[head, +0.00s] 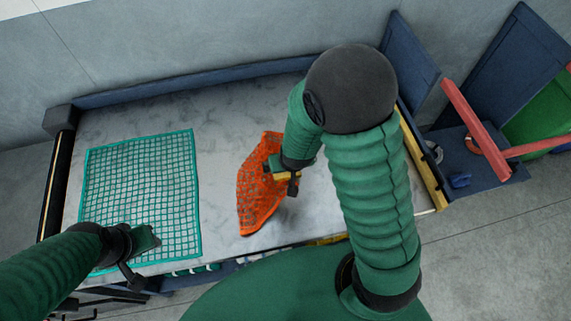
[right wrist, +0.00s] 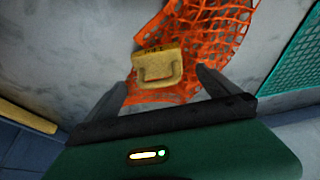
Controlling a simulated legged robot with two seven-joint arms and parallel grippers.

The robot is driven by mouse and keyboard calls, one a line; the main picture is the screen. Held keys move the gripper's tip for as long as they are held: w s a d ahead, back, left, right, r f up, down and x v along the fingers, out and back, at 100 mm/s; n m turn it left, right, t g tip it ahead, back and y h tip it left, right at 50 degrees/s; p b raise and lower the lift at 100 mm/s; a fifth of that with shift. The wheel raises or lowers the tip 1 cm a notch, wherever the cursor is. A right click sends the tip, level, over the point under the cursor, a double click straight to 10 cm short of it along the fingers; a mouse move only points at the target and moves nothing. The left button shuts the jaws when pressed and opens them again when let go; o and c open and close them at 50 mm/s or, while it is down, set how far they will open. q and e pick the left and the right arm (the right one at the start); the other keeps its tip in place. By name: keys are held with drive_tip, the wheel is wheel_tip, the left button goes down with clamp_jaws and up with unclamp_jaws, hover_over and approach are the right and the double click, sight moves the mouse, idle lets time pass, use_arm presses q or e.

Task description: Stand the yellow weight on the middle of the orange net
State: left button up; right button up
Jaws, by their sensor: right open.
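The orange net (head: 258,190) lies bunched and narrow on the grey table; it also shows in the right wrist view (right wrist: 205,35). The yellow weight (right wrist: 158,67), a block with a loop handle, is over the net's near part in the right wrist view. Whether it rests upright there I cannot tell. My right gripper (right wrist: 163,78) is open, its fingers on either side of the weight with gaps visible. In the head view my right gripper (head: 290,178) mostly hides the weight. My left gripper (head: 148,240) is over the teal net; its jaws are unclear.
The teal net (head: 140,185) lies flat on the table's left (head: 215,125). A raised blue edge (head: 190,85) runs along the back. Blue panels and a red bar (head: 472,118) stand off the right end. Bare table lies between the nets.

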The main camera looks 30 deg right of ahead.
drive_tip(key=s+a+r+n+g+y+p, duration=0.1)
drive_tip(key=s+r+n+p, duration=0.1)
drive_tip(key=s+r, duration=0.7)
wheel_tip(320, 180, up, 4)
drive_tip(key=shift+a+f+n+g, duration=0.2)
drive_tip(key=shift+a+n+g, duration=0.1)
drive_tip(key=shift+a+n, duration=0.1)
